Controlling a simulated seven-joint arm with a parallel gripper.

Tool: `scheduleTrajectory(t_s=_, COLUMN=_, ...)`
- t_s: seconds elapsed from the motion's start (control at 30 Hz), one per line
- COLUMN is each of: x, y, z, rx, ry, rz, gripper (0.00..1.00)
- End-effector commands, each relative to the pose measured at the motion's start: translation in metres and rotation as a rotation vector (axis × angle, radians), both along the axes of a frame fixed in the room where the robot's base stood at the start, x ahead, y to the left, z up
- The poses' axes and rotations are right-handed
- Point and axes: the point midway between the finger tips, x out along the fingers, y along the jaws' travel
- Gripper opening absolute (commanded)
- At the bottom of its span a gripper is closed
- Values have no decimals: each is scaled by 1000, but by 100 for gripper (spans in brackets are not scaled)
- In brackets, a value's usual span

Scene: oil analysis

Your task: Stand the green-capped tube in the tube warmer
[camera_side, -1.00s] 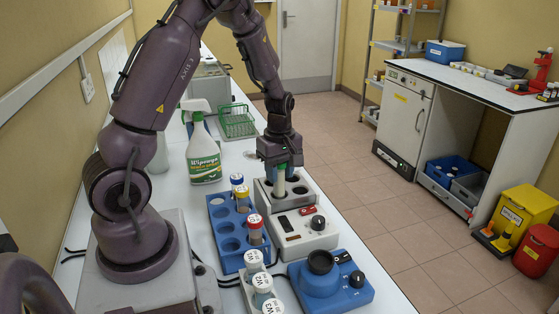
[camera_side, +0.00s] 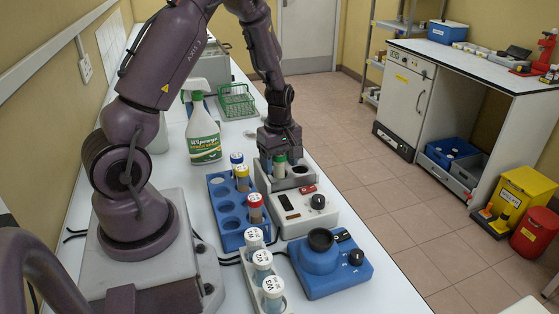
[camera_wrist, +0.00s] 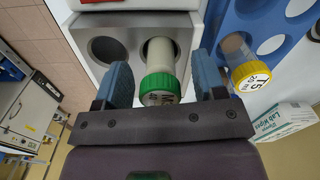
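The green-capped tube (camera_wrist: 158,86) stands in a hole of the tube warmer (camera_side: 304,216), with its pale body going down into the hole. My gripper (camera_wrist: 161,82) is open around the cap, with a small gap between the cap and each finger. In the side view my gripper (camera_side: 280,152) is just above the warmer's grey block. The hole beside the tube in the wrist view is empty. The tube's lower end is hidden inside the warmer.
A blue rack (camera_side: 229,217) with blue-, yellow- and red-capped tubes stands left of the warmer. A blue device (camera_side: 330,270) and a rack of white-capped tubes (camera_side: 263,264) are in front. A spray bottle (camera_side: 203,132) and green wire basket (camera_side: 237,101) stand behind.

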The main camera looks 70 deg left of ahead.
Motion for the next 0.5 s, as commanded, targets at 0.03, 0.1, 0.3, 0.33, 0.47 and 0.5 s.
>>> scheduleTrajectory(t_s=0.03, x=0, y=0, z=0, rx=0, ry=0, rz=0, gripper=64)
scheduleTrajectory(t_s=0.1, x=0, y=0, z=0, rx=0, ry=0, rz=0, gripper=64)
scheduleTrajectory(t_s=0.3, x=1, y=0, z=11, rx=1, ry=-2, rz=-2, gripper=64)
scheduleTrajectory(t_s=0.33, x=1, y=0, z=15, rx=2, ry=-3, rz=-2, gripper=64)
scheduleTrajectory(t_s=0.47, x=2, y=0, z=41, rx=2, ry=-7, rz=-3, gripper=64)
scheduleTrajectory(t_s=0.5, x=1, y=0, z=50, rx=3, ry=-5, rz=-2, gripper=64)
